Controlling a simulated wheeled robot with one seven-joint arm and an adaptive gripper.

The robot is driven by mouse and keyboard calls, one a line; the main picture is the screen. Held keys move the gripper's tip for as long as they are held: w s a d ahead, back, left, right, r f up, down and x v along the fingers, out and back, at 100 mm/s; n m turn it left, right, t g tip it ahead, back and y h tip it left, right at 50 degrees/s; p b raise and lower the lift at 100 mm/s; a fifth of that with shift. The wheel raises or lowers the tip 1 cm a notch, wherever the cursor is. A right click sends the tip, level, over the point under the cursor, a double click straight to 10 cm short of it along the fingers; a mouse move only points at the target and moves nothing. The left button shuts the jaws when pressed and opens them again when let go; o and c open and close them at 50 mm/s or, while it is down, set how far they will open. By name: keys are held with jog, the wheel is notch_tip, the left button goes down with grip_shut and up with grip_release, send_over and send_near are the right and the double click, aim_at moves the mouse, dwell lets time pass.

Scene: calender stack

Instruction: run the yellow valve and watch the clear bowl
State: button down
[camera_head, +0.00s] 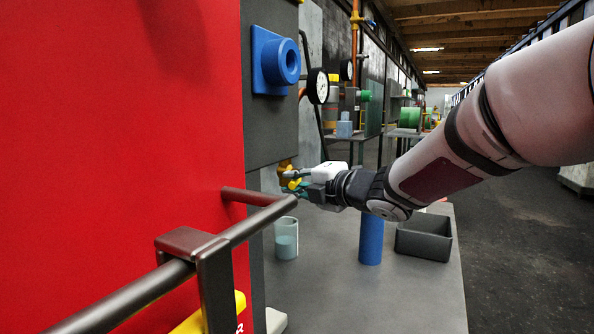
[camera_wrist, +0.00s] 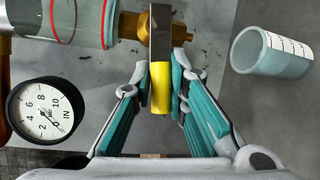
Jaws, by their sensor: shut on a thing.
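The yellow valve handle (camera_wrist: 160,88) stands between my fingers in the wrist view, joined to a dark lever and a brass body (camera_wrist: 131,25). My gripper (camera_wrist: 161,85) is shut on it. In the head view my gripper (camera_head: 297,184) is at the yellow handle, beside the dark panel; the fingers partly hide the handle. A clear bowl (camera_wrist: 85,22) with red rings is at the wrist view's upper left, next to the brass body and cut by the frame edge. It looks pale inside; I cannot tell a liquid level. I cannot make it out in the head view.
A clear beaker (camera_head: 286,246) with bluish contents stands on the grey table; it also shows in the wrist view (camera_wrist: 270,52). A dial gauge (camera_wrist: 45,110) is at the wrist view's left. A blue cylinder (camera_head: 371,240) and grey bin (camera_head: 424,243) stand right. A dark rail (camera_head: 262,217) crosses in front.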

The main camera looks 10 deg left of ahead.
jog(key=m+p, duration=0.1)
jog(key=p, duration=0.1)
jog(key=shift+d+r+p, duration=0.1)
jog(key=shift+r+p, duration=0.2)
jog(key=shift+r, duration=0.1)
jog(key=shift+h+p, duration=0.3)
jog(key=shift+p, duration=0.05)
jog(key=shift+f, duration=0.1)
jog(key=c, duration=1.6)
grip_release()
jog(key=shift+g, duration=0.4)
jog(key=v, duration=1.2)
jog(key=shift+f, duration=0.15)
